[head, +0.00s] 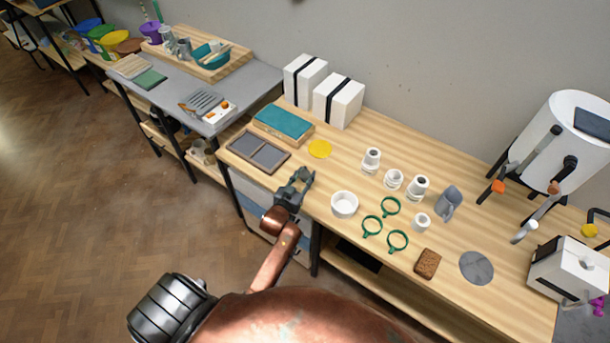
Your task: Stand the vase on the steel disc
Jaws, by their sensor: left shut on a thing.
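The steel disc (476,267) is a flat grey round plate lying bare near the front right of the wooden bench. Several small white pieces of pottery, among them a narrow-topped one (371,160) and a similar one (418,187), stand mid-bench; I cannot tell which piece is the vase. A grey-blue vessel (448,201) stands to their right. My left gripper (300,178) is at the bench's front edge, left of the disc and the pottery. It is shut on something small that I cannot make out. My right gripper is out of view.
A white bowl (344,204), green rings (372,226) and a brown sponge-like block (427,263) lie between my left gripper and the disc. A white box-shaped device (570,272) stands right of the disc. A large white drum (562,140) stands behind.

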